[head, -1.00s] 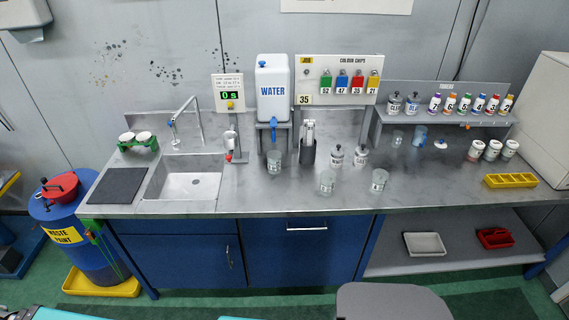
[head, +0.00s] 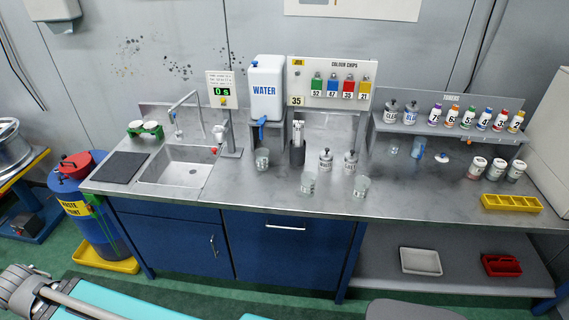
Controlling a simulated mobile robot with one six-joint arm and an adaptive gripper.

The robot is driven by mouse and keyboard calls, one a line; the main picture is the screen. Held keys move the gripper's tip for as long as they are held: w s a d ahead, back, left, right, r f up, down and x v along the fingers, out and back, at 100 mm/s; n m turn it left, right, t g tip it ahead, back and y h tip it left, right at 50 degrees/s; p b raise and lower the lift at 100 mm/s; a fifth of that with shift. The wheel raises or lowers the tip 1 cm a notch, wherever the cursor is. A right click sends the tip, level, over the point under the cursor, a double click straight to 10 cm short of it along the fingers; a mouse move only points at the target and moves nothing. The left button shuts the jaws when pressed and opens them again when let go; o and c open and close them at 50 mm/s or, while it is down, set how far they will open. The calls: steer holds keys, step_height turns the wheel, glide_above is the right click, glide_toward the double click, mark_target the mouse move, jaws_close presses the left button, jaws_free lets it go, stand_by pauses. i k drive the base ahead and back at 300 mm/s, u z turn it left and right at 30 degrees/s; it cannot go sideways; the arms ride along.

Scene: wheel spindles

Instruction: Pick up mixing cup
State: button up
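Several clear cups stand on the steel counter (head: 240,192). One cup (head: 262,158) is below the blue tap of the water tank (head: 266,92). Two more, a left front cup (head: 308,184) and a right front cup (head: 361,186), stand near the front edge with small dark markings too small to read. Which one is the mixing cup I cannot tell. Another clear vessel (head: 392,148) stands under the right shelf. My gripper is not in view, and no cup is seen held.
Two lidded jars (head: 326,161) stand close behind the front cups. A sink (head: 180,172) is to the left and a yellow tray (head: 511,203) to the right. A blue waste drum (head: 88,200) stands left of the counter. A grey rounded object (head: 400,309) shows at the bottom edge.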

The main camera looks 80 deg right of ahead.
mark_target(262, 154)
steer(key=k, duration=1.55)
steer(key=z, duration=1.6)
steer(key=i, duration=1)
